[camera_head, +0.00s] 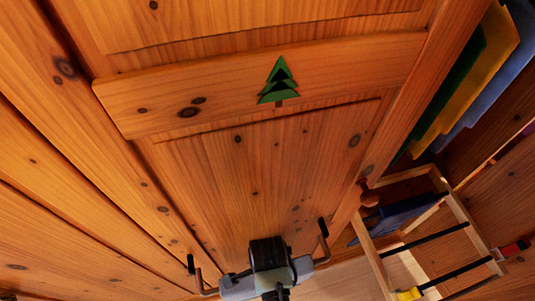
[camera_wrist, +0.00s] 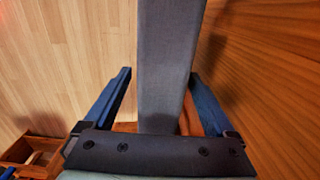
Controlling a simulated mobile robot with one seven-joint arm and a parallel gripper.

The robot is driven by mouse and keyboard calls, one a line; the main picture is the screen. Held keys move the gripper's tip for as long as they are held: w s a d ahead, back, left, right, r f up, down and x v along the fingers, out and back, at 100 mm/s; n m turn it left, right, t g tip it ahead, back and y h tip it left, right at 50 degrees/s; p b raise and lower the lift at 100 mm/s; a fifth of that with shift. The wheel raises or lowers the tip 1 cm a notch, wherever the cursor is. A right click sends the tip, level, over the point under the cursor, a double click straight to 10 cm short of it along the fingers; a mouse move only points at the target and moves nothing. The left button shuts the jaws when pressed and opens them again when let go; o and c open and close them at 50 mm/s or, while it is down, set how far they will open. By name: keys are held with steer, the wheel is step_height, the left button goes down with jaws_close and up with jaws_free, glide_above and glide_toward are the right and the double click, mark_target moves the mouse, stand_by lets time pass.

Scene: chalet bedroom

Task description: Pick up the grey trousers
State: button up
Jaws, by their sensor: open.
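My gripper (camera_head: 256,246) shows at the bottom of the head view, in front of a wooden panel, with its two fingers spread wide. In the wrist view, my gripper (camera_wrist: 160,72) is open, with one bluish finger on each side. A long, flat grey strip (camera_wrist: 165,45) runs from the top edge down between the fingers to the dark palm bar. It could be the grey trousers, but I cannot tell for certain. I cannot tell whether it touches the fingers. No grey trousers can be made out in the head view.
A knotty wooden panel (camera_head: 240,180) with a green tree emblem (camera_head: 278,82) fills the head view's middle. At right are hanging green, yellow and blue cloths (camera_head: 485,75) and a wooden rack (camera_head: 460,210) with dark bars. Pale floor (camera_wrist: 60,60) shows at left in the wrist view.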

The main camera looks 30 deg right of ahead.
jaws_close()
stand_by(0.3)
steer(key=shift+r, duration=0.15)
